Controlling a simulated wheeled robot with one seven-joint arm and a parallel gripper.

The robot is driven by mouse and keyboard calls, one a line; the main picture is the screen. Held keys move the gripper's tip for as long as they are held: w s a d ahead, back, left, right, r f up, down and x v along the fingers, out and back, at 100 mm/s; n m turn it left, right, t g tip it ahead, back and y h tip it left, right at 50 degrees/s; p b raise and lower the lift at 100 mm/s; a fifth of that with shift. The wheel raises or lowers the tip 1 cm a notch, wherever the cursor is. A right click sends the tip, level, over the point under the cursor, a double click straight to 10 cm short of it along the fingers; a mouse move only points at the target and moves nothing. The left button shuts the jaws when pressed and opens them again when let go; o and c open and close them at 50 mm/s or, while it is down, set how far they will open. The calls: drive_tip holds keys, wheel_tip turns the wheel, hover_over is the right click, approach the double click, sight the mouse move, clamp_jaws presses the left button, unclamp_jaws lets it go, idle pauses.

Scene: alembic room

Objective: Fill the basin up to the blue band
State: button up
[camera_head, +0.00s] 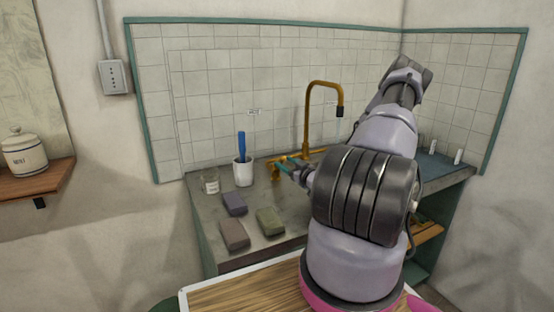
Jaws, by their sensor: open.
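A brass tap (310,120) with a tall curved spout and a dark nozzle rises at the back of the counter. A low brass fitting, which looks like the tap's handle (275,172), shows left of its foot. No water stream shows below the nozzle.
The grey counter (215,205) holds a glass jar (210,182), a white cup (243,175) with a blue brush, and purple, brown and green blocks (270,221). Small white items (458,157) stand at right. A tiled wall (220,90) bounds the back.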

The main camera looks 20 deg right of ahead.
drive_tip(key=w, duration=0.4)
drive_tip(key=w+a, duration=0.1)
drive_tip(key=w, duration=0.1)
clamp_jaws()
idle(1.4)
